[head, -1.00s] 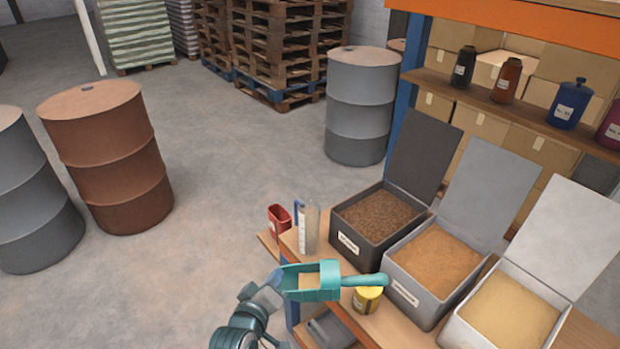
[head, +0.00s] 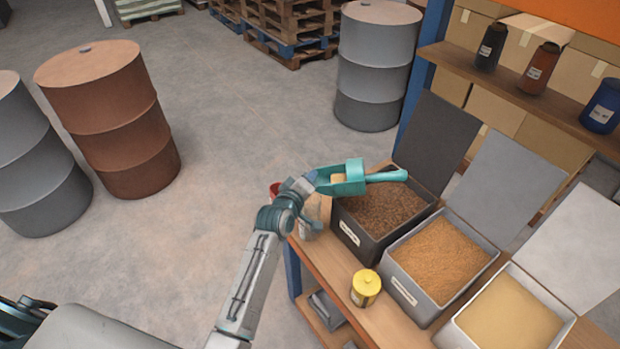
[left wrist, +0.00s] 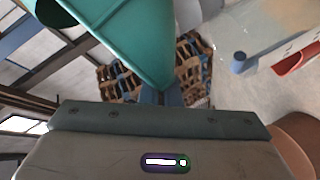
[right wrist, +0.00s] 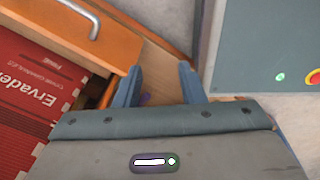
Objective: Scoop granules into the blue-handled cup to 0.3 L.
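My left gripper (head: 308,184) is shut on the teal scoop (head: 352,186), with tan material visible in it. The scoop is above the left edge of the dark grey bin (head: 358,240), its handle pointing right over the brown granules. The scoop's underside fills the top of the left wrist view (left wrist: 130,40). The clear cup (head: 318,210) stands at the bench's left end, mostly hidden behind my left arm. Its blue handle (left wrist: 238,62) seems to show in the left wrist view. My right gripper (right wrist: 160,86) is open and empty in the right wrist view.
A mid-grey bin (head: 408,295) holds orange-tan granules and a pale bin (head: 462,336) holds yellowish ones; all lids stand open. A yellow-lidded can (head: 366,288) stands on the bench (head: 318,258) in front. A red container (head: 274,188) is partly hidden behind my arm.

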